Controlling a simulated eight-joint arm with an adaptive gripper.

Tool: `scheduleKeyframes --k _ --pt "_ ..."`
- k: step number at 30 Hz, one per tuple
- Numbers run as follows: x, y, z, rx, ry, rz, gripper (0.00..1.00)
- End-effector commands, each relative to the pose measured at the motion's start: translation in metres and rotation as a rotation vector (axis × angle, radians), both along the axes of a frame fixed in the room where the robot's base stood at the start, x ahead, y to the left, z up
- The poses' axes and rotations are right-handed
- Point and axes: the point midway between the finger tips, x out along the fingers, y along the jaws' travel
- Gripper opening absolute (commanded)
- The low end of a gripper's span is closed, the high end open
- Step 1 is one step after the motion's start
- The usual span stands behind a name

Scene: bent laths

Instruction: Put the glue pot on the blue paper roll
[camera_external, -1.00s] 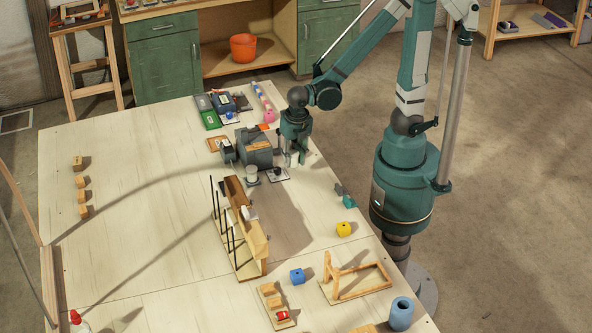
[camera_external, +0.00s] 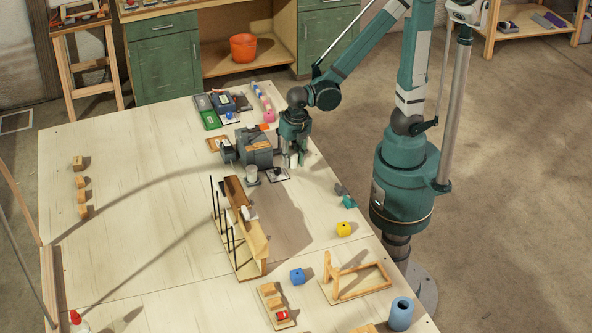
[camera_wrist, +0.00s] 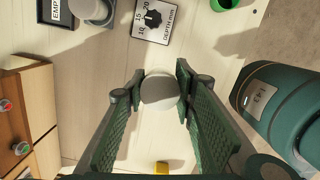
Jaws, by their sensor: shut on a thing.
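My gripper (camera_wrist: 160,90) is shut on a rounded white and grey pot, taken to be the glue pot (camera_wrist: 160,91), seen between the fingertips in the wrist view. In the external view my gripper (camera_external: 296,160) is low over the table's right side, near the dial card. The pot is mostly hidden there, and I cannot tell whether it touches the table. The blue paper roll (camera_external: 400,314) stands upright at the table's front right, with a dark hole in its top. It is well apart from my gripper and not in the wrist view.
A dial card (camera_wrist: 156,20) lies close by. A white cylinder (camera_external: 251,173) stands left of my gripper.

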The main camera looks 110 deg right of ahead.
Motion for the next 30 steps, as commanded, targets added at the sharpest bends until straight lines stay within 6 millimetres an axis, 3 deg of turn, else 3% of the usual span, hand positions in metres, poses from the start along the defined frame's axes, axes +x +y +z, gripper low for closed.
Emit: scheduleKeyframes --k 11,30 --pt "0.034 0.049 0.014 0.001 0.0 0.132 0.15" --pt "0.089 0.181 0.041 0.002 0.0 0.431 0.15"
